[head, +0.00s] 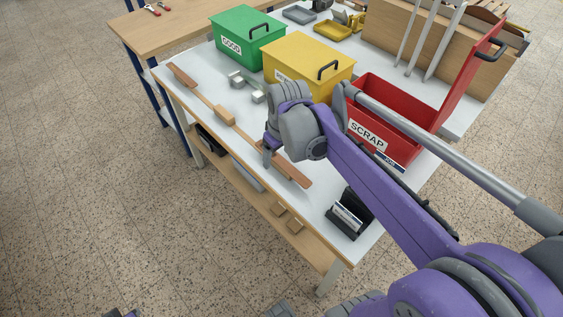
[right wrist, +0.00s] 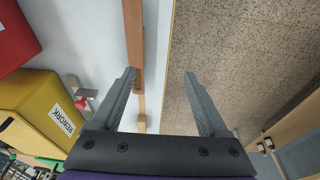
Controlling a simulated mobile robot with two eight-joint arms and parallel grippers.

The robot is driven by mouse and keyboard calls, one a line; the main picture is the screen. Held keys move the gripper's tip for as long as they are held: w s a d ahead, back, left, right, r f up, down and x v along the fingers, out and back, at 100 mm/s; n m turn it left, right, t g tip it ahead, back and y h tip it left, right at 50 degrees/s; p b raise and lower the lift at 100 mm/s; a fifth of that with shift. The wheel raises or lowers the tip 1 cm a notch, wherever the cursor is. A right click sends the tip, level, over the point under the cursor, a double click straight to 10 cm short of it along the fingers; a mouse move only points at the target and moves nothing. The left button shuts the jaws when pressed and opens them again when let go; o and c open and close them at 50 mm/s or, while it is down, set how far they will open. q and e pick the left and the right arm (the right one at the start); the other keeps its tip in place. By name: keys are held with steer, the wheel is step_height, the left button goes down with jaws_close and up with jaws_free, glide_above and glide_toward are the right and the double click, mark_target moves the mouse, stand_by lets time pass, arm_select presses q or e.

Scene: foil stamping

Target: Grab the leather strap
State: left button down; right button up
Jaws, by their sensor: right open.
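The leather strap (head: 294,172) is a flat brown strip lying along the near side of the white table. Its line continues up left past a small pale wooden block (head: 224,115) to another brown length (head: 183,75); I cannot tell whether it is one piece. My right gripper (head: 268,158) hangs beside the strap in the head view. In the right wrist view the gripper (right wrist: 160,73) is open and empty. There the brown strip (right wrist: 133,35) runs near the left finger, which partly covers it; table edge and floor show between the fingers.
Green GOOD (head: 248,38), yellow REWORK (head: 308,66) and open red SCRAP (head: 385,115) bins stand behind the strap. A black card holder (head: 347,215) is at the table's near right corner.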

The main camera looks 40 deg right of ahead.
glide_toward(282, 162)
steer(key=shift+w+d+f+g+b, duration=0.3)
steer(key=shift+f+g, duration=0.1)
steer(key=shift+f, duration=0.15)
steer(key=shift+w+a+f, duration=0.1)
steer(key=shift+w+f, duration=0.05)
steer(key=shift+f, duration=0.85)
steer(key=shift+w+a+f, duration=0.1)
steer(key=shift+w+f, duration=0.05)
steer(key=shift+f, duration=0.8)
steer(key=shift+w+f, duration=0.15)
steer(key=shift+f, duration=0.85)
jaws_close()
